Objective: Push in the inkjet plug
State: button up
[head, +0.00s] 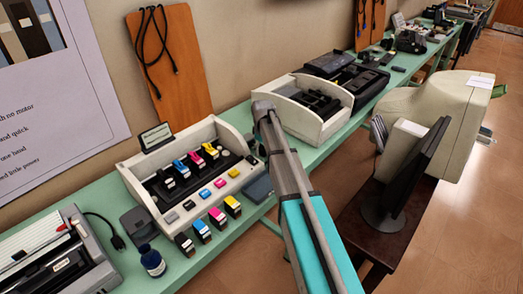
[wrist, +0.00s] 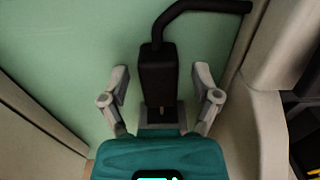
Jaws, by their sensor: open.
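In the wrist view a black plug (wrist: 158,82) with a bent black cable (wrist: 200,7) lies over the green counter. A small metal tip shows at its lower end, next to a grey block (wrist: 161,128); I cannot tell whether the tip is in it. My gripper (wrist: 161,71) is open, one finger on each side of the plug, with gaps on both sides. In the head view my gripper (head: 265,112) is at the counter between two pale machines; the plug is not discernible there. The left machine (head: 130,178) holds several coloured cartridges.
The green counter (head: 238,222) runs along the wall. The right pale machine (head: 310,128) is close beside my gripper. A blue bottle (head: 151,261) and loose cartridges stand at the front left. A dark table (head: 375,222) with a monitor (head: 411,180) stands to the right.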

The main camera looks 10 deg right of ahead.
grip_shut()
jog(key=shift+w+a, duration=1.1)
jog(key=shift+w, duration=0.3)
grip_release()
jog(key=shift+d+r, duration=0.1)
jog(key=shift+r, duration=0.05)
